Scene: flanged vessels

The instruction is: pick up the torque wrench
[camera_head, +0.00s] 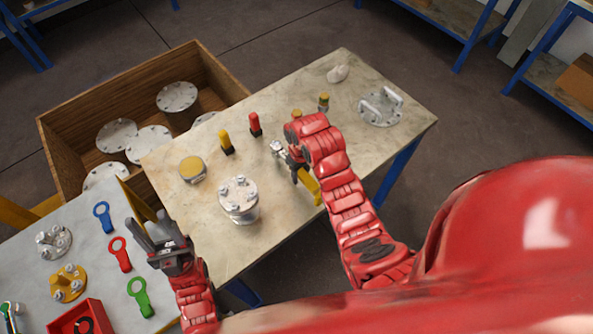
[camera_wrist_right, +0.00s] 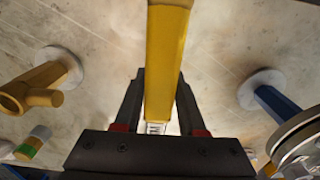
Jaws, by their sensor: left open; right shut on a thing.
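The torque wrench (camera_head: 311,187) has a yellow body that slants beside my right gripper (camera_head: 295,170) in the head view. In the right wrist view the yellow bar (camera_wrist_right: 166,55) runs between the two dark fingers of the right gripper (camera_wrist_right: 161,82), which is shut on it. The gripper hides part of the wrench, and I cannot tell how far it is above the table. My left gripper (camera_head: 158,236) is open and empty, over the grey table's edge near the coloured tools.
A flanged vessel (camera_head: 239,200) stands on the stone-topped table (camera_head: 300,100), with a yellow-topped jar (camera_head: 192,169) nearby. Upright yellow (camera_head: 227,143) and red (camera_head: 255,125) tools stand behind. A handled flange (camera_head: 380,107) lies far right. A wooden crate (camera_head: 60,150) holds several metal discs.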

